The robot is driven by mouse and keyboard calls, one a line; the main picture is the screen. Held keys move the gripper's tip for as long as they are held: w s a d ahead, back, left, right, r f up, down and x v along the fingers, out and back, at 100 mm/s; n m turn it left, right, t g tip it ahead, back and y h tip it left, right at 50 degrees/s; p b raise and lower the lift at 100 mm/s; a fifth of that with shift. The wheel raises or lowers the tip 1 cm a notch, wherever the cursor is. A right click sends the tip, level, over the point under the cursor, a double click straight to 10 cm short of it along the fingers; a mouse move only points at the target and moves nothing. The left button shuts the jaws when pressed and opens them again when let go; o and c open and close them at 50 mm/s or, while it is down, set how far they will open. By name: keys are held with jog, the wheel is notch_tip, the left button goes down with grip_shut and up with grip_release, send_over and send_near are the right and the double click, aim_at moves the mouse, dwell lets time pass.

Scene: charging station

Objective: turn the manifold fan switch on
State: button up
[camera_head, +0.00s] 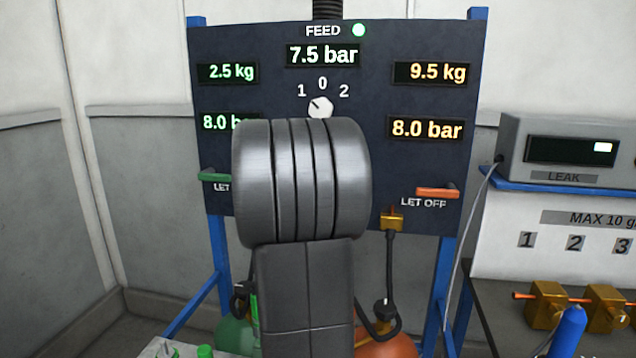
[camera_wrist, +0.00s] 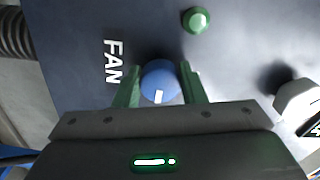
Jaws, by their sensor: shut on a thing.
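The fan switch (camera_wrist: 159,76) is a round blue knob with a white mark, beside the label FAN (camera_wrist: 113,62) in the wrist view. Its mark points toward my gripper's body, downward in that picture. My gripper (camera_wrist: 163,74) has its two green fingers on either side of the knob, shut on it. A green round lamp or button (camera_wrist: 196,19) sits above and right of the knob in the wrist view. In the head view my arm covers the middle of the dark panel (camera_head: 380,85), and the fan switch and fingers are hidden.
A white selector knob (camera_head: 321,106) marked 1, 0, 2 is on the panel. A green lever (camera_head: 216,177) is at left and an orange lever (camera_head: 437,193) at right. A brass fitting with a black hose (camera_head: 390,222) hangs below. The leak meter (camera_head: 565,148) stands at right.

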jog(key=o, duration=1)
jog(key=s+a, duration=0.2)
jog(key=s, duration=1.1)
jog(key=shift+s+a, duration=0.3)
jog(key=shift+a, duration=0.05)
jog(key=w+d, duration=0.1)
jog(key=w, duration=0.8)
jog(key=w+d, duration=0.1)
jog(key=w, duration=0.3)
jog(key=shift+w+d, duration=0.3)
jog(key=shift+d, duration=0.05)
